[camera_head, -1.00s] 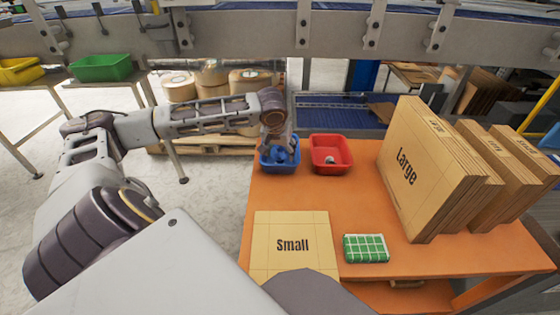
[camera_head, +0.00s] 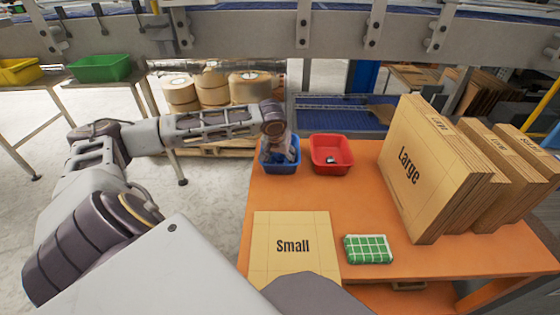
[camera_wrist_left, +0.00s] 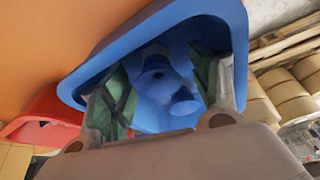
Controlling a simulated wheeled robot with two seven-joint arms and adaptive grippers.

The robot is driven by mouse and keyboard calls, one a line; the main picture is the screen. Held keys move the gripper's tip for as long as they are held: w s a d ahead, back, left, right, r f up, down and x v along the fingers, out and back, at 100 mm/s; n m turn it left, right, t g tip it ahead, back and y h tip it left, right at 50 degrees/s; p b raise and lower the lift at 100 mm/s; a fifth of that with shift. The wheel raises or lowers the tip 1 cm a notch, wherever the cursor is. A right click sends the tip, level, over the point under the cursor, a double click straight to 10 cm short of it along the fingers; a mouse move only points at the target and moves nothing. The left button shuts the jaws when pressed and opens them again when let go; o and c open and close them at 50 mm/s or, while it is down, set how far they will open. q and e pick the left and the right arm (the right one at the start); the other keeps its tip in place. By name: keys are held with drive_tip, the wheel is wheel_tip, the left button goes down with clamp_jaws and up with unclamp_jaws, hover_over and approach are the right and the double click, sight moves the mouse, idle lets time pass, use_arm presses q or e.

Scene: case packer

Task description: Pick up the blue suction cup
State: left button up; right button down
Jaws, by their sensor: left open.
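The blue bin (camera_head: 284,169) stands at the back left of the orange table, and its inside fills much of the left wrist view (camera_wrist_left: 215,14). Blue suction-cup shapes (camera_wrist_left: 184,101) lie inside it. They blend with the blue walls, so how many there are is hard to tell. My left gripper (camera_head: 273,155) reaches down into this bin. In the left wrist view its two fingers (camera_wrist_left: 165,80) are open, one on each side of the blue shapes. I cannot tell whether they touch them. My right gripper is not in view.
A red bin (camera_head: 331,144) with a small item in it stands just right of the blue bin. Large cardboard boxes (camera_head: 420,175) stand at the right. A flat Small box (camera_head: 292,228) and a green checked pack (camera_head: 368,249) lie in front. The table's middle is clear.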

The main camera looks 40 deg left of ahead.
sight(280, 155)
use_arm(q)
drive_tip(key=c, duration=1)
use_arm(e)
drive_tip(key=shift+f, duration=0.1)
use_arm(q)
drive_tip(key=shift+r, duration=0.1)
